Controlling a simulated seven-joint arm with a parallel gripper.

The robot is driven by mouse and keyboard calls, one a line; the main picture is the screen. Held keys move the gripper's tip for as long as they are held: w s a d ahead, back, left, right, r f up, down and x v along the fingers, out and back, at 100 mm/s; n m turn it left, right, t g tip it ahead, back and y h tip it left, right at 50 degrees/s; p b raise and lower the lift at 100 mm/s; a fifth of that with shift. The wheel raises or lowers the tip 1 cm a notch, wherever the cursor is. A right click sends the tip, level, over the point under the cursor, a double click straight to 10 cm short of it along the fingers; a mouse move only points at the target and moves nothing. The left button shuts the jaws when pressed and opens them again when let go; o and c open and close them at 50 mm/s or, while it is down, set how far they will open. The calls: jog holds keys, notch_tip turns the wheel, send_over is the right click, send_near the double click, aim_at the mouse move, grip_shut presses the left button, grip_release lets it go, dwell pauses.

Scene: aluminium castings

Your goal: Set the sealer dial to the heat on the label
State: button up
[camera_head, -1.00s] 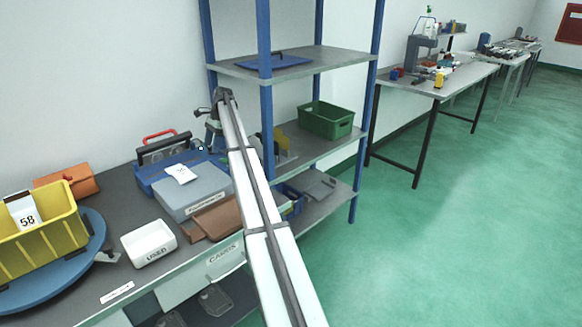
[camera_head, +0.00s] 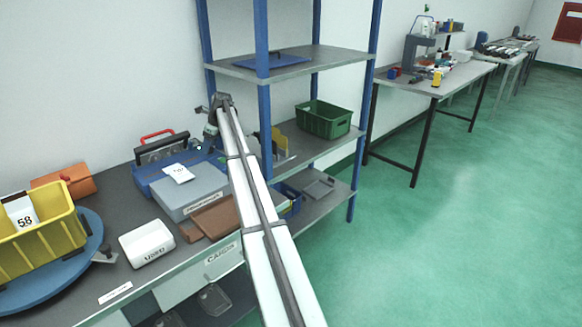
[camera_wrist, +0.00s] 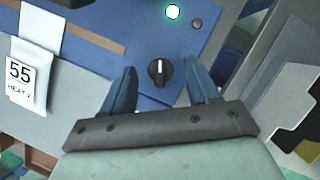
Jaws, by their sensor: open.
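The sealer (camera_head: 164,182) is a blue machine with a black bar, at the back of the bench in the head view. In the wrist view its blue panel (camera_wrist: 110,70) carries a round black dial (camera_wrist: 158,74) with a white mark pointing roughly up in the picture. A white label (camera_wrist: 34,76) on the left reads 55 above HEAT and a last character too small to read surely. It also lies on the sealer in the head view (camera_head: 178,173). My gripper (camera_wrist: 160,68) is open, one finger on each side of the dial, apart from it.
A green light (camera_wrist: 172,12) glows above the dial. A grey box (camera_head: 188,193) sits before the sealer. A white box (camera_head: 146,243), a yellow bin (camera_head: 40,244) on a blue turntable (camera_head: 85,262) and an orange case (camera_head: 82,181) stand left. A shelf rack (camera_head: 262,100) stands close right.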

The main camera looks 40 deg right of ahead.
jog(key=shift+s+a+m+t+h, duration=0.15)
jog(key=shift+m+t+h, duration=0.15)
jog(key=shift+m, duration=0.6)
jog(key=v, duration=1.4)
jog(key=s+f+t, duration=0.1)
jog(key=s+f, duration=0.1)
jog(key=f, duration=0.1)
jog(key=s+f+n+t, duration=0.1)
jog(key=s+f, duration=0.2)
jog(key=s+f+n+t, duration=0.1)
jog(key=s+f, duration=0.1)
jog(key=f, duration=0.1)
jog(key=shift+s, duration=0.4)
jog(key=s+d+f+n+h, duration=0.1)
jog(key=s+d+f+h, duration=0.1)
jog(key=s+d+f, duration=0.3)
jog(key=s+d+f+n+g+h, duration=0.1)
jog(key=s+d+f, duration=0.4)
jog(key=s+d, duration=0.5)
jog(key=shift+s+d+n+h, duration=0.25)
jog(key=shift+d+n+h, duration=0.25)
jog(key=shift+d, duration=0.45)
